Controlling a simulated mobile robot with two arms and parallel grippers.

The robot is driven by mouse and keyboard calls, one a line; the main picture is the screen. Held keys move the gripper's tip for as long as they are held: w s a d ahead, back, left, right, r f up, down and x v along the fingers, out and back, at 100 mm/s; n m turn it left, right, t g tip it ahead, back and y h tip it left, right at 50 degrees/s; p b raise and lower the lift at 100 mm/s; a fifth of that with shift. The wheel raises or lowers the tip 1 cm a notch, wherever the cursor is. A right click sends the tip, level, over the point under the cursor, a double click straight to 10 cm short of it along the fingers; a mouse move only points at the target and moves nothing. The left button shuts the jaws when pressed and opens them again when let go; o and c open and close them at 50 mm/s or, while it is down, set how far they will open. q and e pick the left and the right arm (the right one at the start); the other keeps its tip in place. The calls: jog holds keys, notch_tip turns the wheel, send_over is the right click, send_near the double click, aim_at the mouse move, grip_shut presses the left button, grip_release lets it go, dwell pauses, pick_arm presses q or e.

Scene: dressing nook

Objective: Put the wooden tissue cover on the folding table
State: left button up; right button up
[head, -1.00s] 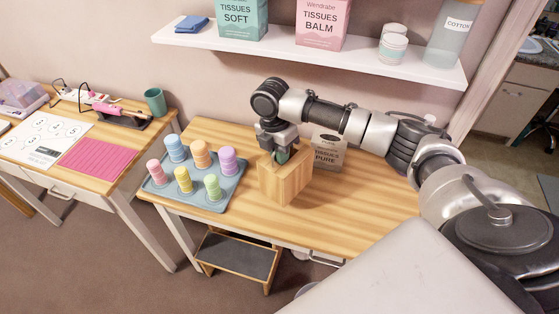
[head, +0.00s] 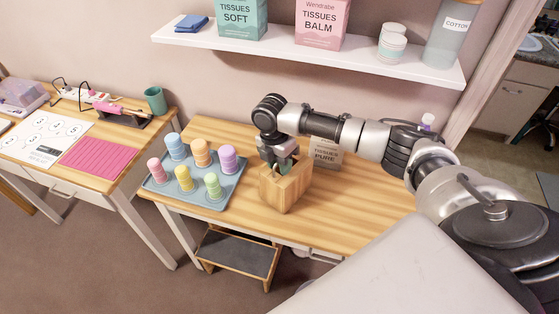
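The wooden tissue cover (head: 289,194), a light wooden box with an opening in its top, is upright at the middle of the light wooden table (head: 350,214). I cannot tell whether its underside touches the tabletop. My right gripper (head: 283,165) points down at the cover's top, with its fingertips at the opening, partly hidden by the cover. It appears shut on the cover. A grey "Tissues Pure" box (head: 326,154) stands just behind and to the right, partly hidden by my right arm. My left gripper is not in view.
A blue-grey tray (head: 231,188) with several pastel stacks stands left of the cover. The table's right front is clear. A white shelf (head: 300,52) with tissue boxes and jars hangs above. Another table (head: 120,172) stands left; a step stool (head: 238,252) is below.

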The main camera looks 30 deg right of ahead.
notch_tip(320, 180, up, 12)
jog(key=w+b, duration=0.1)
jog(key=w, duration=0.1)
jog(key=shift+a+b, duration=0.3)
jog(key=shift+b, duration=0.1)
jog(key=shift+s, duration=0.1)
